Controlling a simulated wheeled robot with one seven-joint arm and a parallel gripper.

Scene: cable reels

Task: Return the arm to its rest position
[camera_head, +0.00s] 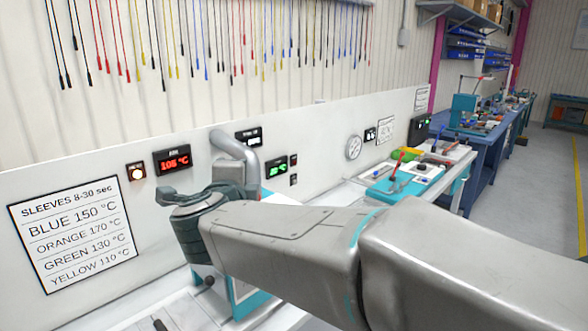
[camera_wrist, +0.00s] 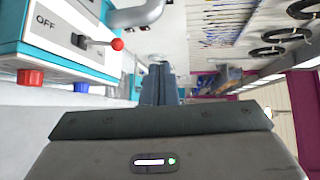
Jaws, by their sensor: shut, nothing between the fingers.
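My arm stretches across the lower right of the head view to the middle, its end beside the white panel. My gripper (camera_wrist: 158,84) shows in the wrist view as two dark fingers pressed together with nothing between them. In the head view its fingertips cannot be made out behind the wrist.
A white and teal box marked OFF (camera_wrist: 62,42) with a red-tipped lever stands close by at the left in the wrist view. A grey bent pipe (camera_head: 240,150) rises just behind my wrist. A teal tray (camera_head: 402,180) with small items lies further right. The aisle floor is clear.

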